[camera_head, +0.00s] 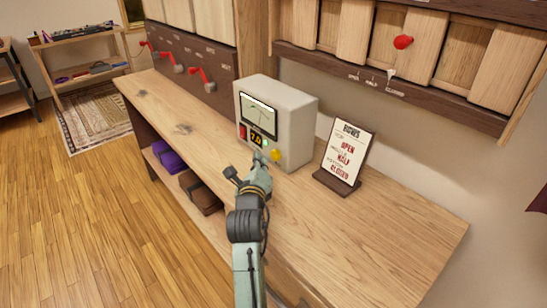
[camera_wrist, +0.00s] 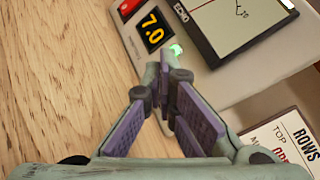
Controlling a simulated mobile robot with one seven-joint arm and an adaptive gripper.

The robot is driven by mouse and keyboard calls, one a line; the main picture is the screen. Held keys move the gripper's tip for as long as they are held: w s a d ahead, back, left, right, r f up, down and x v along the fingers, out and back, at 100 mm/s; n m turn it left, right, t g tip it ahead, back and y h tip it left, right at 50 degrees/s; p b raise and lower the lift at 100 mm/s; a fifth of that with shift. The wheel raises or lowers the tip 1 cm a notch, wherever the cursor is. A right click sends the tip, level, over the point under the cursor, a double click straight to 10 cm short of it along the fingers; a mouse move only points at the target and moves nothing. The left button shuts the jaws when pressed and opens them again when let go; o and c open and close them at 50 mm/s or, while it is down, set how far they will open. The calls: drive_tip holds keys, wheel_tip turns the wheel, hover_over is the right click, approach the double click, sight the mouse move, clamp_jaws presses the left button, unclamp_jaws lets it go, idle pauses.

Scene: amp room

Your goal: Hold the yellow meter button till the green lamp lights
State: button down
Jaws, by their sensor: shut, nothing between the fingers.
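The meter is a pale box (camera_head: 300,112) on the wooden counter, with a dial (camera_head: 259,115), a "7.0" display (camera_head: 256,135) and a red switch (camera_head: 243,131). Its yellow button (camera_head: 278,155) is at the lower right of the front. The green lamp (camera_head: 265,142) glows bright green in the wrist view (camera_wrist: 176,50). My gripper (camera_head: 259,157) is shut and empty, its tips close to the meter front, just left of the button in the head view. In the wrist view the fingertips (camera_wrist: 167,62) are beside the lamp; the button does not show there. I cannot tell whether they touch it.
A sign on a dark stand (camera_head: 338,188) is right of the meter. Red-handled levers (camera_head: 198,77) are on the back panel at left. A slatted panel with a red knob (camera_head: 403,42) hangs above. The counter's right part (camera_head: 385,235) is clear.

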drive_tip(key=shift+s+a+b, duration=0.35)
drive_tip(key=shift+s+a, duration=0.25)
drive_tip(key=shift+a, duration=0.25)
drive_tip(key=shift+s+a+b, duration=0.35)
drive_tip(key=shift+s+a, duration=0.25)
drive_tip(key=shift+a, duration=0.2)
